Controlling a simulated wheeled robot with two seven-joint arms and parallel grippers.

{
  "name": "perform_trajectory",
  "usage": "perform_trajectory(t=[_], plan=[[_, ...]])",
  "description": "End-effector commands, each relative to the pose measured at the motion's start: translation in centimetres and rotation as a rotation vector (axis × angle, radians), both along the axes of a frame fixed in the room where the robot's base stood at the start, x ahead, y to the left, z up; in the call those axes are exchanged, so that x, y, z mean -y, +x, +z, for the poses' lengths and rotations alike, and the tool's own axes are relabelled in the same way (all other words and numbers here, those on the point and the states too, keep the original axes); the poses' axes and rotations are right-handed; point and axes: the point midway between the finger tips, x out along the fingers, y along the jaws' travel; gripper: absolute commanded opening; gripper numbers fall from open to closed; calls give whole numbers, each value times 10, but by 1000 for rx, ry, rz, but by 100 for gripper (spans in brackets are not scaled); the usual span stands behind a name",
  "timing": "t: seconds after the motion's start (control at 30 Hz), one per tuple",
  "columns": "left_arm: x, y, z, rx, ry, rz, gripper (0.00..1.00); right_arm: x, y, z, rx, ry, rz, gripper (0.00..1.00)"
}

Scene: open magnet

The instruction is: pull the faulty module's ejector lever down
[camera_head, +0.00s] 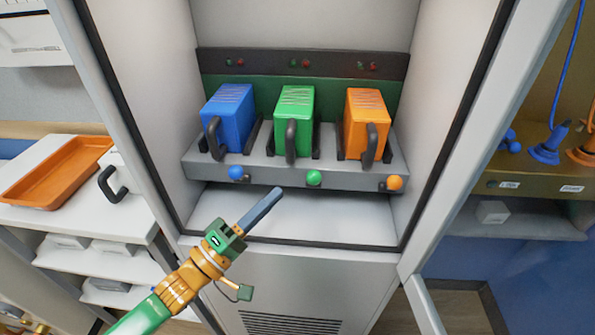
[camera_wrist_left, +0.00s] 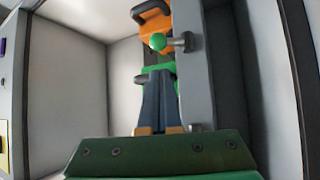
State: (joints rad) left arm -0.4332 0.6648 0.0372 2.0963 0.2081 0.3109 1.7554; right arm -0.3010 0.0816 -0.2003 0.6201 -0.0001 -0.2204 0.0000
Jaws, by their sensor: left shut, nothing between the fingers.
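Three modules sit side by side on a grey rack shelf (camera_head: 290,173) inside an open cabinet: blue (camera_head: 229,115), green (camera_head: 294,110) and orange (camera_head: 366,115). Each has a dark front handle. Ball-ended levers stick out below them: blue (camera_head: 236,172), green (camera_head: 314,178) and orange (camera_head: 395,183). The left wrist view shows the green ball (camera_wrist_left: 157,41) beyond the fingertips.
Cabinet walls stand on both sides, with an open door (camera_head: 483,140) at the right. An orange tray (camera_head: 55,172) lies on a white counter at the left. Blue and orange plugs lie on a shelf at the right. Space below the rack is clear.

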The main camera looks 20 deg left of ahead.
Motion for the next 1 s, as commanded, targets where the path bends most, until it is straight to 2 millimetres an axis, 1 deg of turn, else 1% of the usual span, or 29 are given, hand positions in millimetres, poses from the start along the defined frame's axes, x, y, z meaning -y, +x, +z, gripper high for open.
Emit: perform_trajectory(t=[0.03, 0.2, 0.3, 0.4, 0.53, 0.83, 1.0], plan=[[4, 10, 7, 6, -2, 1, 0, 0, 0, 4, 0, 0, 0, 50], [17, 39, 17, 4, -2, 1, 0, 0, 0, 10, 0, 0, 0, 50], [22, 52, 20, 2, -1, 1, 0, 0, 0, 13, 0, 0, 0, 50], [26, 60, 21, 1, -1, 1, 0, -1, 0, 14, 0, 1, -1, 50], [28, 64, 21, -1, -1, 1, 0, -1, 0, 14, 1, 2, -1, 50], [28, 63, 21, 0, 0, 1, 0, -2, 1, 13, 2, 3, -2, 50], [28, 64, 17, 27, 8, 1, 0, -2, 1, 4, 2, 3, -2, 50]])
